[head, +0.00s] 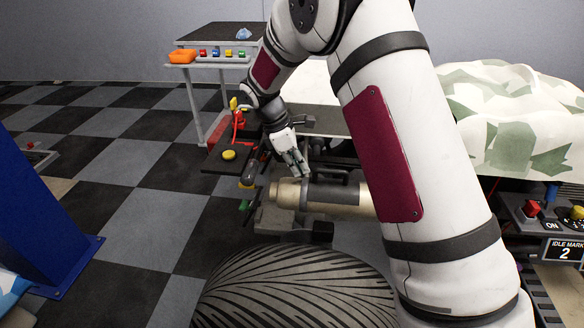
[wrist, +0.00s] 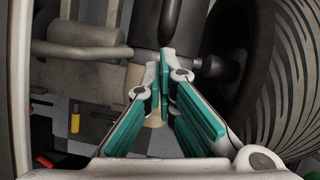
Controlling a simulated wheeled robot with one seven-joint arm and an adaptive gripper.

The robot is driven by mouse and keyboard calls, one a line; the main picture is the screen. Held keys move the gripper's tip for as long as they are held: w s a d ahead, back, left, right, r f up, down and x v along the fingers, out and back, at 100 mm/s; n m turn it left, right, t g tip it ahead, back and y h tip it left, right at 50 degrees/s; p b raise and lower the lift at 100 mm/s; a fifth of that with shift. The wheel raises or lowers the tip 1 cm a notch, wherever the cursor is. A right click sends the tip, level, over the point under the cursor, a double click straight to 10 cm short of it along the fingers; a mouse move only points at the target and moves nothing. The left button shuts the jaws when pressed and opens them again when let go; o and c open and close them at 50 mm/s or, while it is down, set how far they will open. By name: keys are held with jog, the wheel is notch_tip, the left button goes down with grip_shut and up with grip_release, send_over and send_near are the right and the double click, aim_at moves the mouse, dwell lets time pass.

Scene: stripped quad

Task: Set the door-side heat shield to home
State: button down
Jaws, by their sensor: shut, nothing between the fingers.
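A beige cylinder (head: 288,192) lies on its side at the quad's frame, low in the middle of the head view. A dark grey sleeve with a raised handle (head: 333,191) wraps around it and looks like a heat shield. I cannot tell whether it is the door-side one, and I see no home mark. My gripper (head: 300,170) is just above the cylinder's left part, left of the sleeve. In the wrist view its teal-padded fingers (wrist: 163,75) are shut and empty, close to a dark bar (wrist: 170,20). I cannot tell whether they touch it.
A large ribbed tyre (head: 295,290) stands in front, and it also shows at the right in the wrist view (wrist: 285,80). A blue post (head: 45,220) is at left. A control box (head: 540,215) and a draped camouflage cover (head: 515,115) are at right. Checkered floor lies open at left.

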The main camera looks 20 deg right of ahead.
aim_at(320, 170)
jog(key=d+p, duration=0.1)
jog(key=s+d+p, duration=0.1)
jog(key=d, duration=0.1)
jog(key=s+d+p, duration=0.1)
jog(key=d, duration=0.1)
jog(key=shift+s+d+r, duration=0.1)
jog(key=shift+d+r, duration=0.05)
jog(key=shift+s+d, duration=0.1)
jog(key=shift+d, duration=0.15)
jog(key=shift+a, duration=0.4)
jog(key=a, duration=0.1)
jog(key=a+p, duration=0.1)
jog(key=w+a+r, duration=0.1)
jog(key=a, duration=0.1)
jog(key=shift+w+r, duration=0.1)
jog(key=p+v, duration=0.3)
jog(key=v, duration=0.5)
jog(key=shift+r, duration=0.25)
